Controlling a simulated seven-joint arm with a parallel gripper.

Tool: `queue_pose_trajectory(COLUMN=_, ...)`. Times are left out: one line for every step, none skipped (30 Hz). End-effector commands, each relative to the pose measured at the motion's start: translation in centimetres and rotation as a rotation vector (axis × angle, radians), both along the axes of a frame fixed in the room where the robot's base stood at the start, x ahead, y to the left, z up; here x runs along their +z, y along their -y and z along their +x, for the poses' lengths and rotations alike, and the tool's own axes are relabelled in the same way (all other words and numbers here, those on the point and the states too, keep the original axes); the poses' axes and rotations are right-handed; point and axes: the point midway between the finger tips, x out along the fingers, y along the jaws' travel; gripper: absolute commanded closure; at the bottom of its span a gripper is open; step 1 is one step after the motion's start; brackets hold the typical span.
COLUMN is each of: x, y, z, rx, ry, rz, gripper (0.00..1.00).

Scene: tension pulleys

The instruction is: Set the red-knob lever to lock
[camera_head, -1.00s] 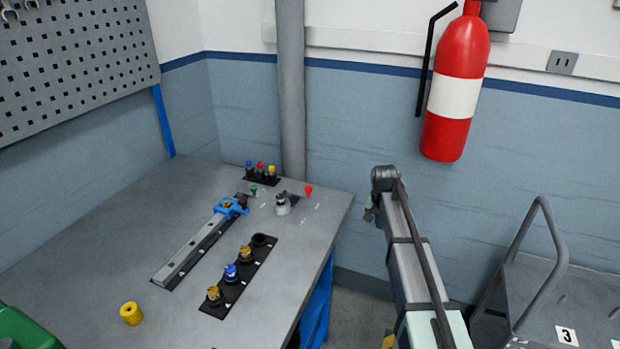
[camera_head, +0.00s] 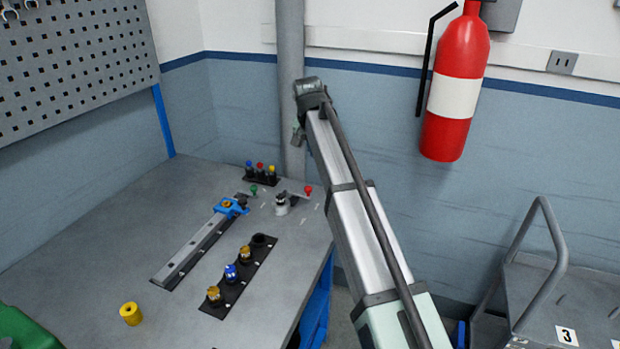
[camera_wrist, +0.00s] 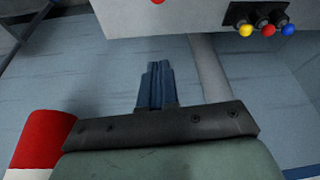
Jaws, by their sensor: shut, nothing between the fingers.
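The red-knob lever's knob (camera_head: 308,189) stands near the bench's back right corner, to the right of a small metal post (camera_head: 282,204). A green knob (camera_head: 254,189) is on the left side of that post. In the wrist view a bit of the red knob (camera_wrist: 158,1) shows at the top edge, beyond the fingertips. My gripper (camera_wrist: 157,66) is shut and empty, apart from the knob. In the head view its end is over the bench's back right corner, above the lever, mostly hidden by my arm. The lock mark cannot be read.
A rack of blue, red and yellow knobs (camera_head: 261,173) stands behind the lever. A grey pipe (camera_head: 290,90) rises behind the bench (camera_head: 110,220). A rail with a blue clamp (camera_head: 231,206) and a black strip with several pulleys (camera_head: 230,272) lie in front. A fire extinguisher (camera_head: 456,95) hangs right.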

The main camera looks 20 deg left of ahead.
Motion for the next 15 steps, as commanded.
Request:
queue_pose_trajectory(x=0.3, y=-0.48, z=-0.32, rx=0.008, ry=0.001, rz=-0.002, gripper=1.0)
queue_pose_trajectory(x=0.4, y=-0.63, z=-0.45, rx=0.011, ry=0.001, rz=-0.002, gripper=1.0)
queue_pose_trajectory(x=0.51, y=-0.76, z=-0.57, rx=0.014, ry=0.001, rz=-0.003, gripper=1.0)
queue_pose_trajectory(x=0.55, y=-0.82, z=-0.62, rx=0.016, ry=0.002, rz=-0.003, gripper=1.0)
queue_pose_trajectory(x=0.59, y=-0.84, z=-0.66, rx=0.016, ry=0.002, rz=-0.003, gripper=1.0)
queue_pose_trajectory(x=0.6, y=-0.86, z=-0.68, rx=0.017, ry=0.001, rz=-0.004, gripper=1.0)
queue_pose_trajectory(x=0.6, y=-0.86, z=-0.68, rx=0.017, ry=0.001, rz=-0.004, gripper=1.0)
queue_pose_trajectory(x=0.59, y=-0.85, z=-0.68, rx=0.017, ry=0.001, rz=-0.004, gripper=1.0)
queue_pose_trajectory(x=0.58, y=-0.84, z=-0.68, rx=0.016, ry=0.001, rz=-0.004, gripper=1.0)
queue_pose_trajectory(x=0.58, y=-0.83, z=-0.67, rx=0.016, ry=0.001, rz=-0.004, gripper=1.0)
queue_pose_trajectory(x=0.57, y=-0.83, z=-0.67, rx=0.016, ry=0.001, rz=-0.004, gripper=1.0)
queue_pose_trajectory(x=0.57, y=-0.83, z=-0.66, rx=0.016, ry=0.001, rz=-0.004, gripper=1.0)
queue_pose_trajectory(x=0.56, y=-0.82, z=-0.67, rx=0.016, ry=0.001, rz=-0.004, gripper=1.0)
queue_pose_trajectory(x=0.54, y=-0.83, z=-0.65, rx=0.016, ry=0.001, rz=-0.004, gripper=1.0)
queue_pose_trajectory(x=0.48, y=-0.83, z=-0.63, rx=0.016, ry=0.001, rz=-0.004, gripper=1.0)
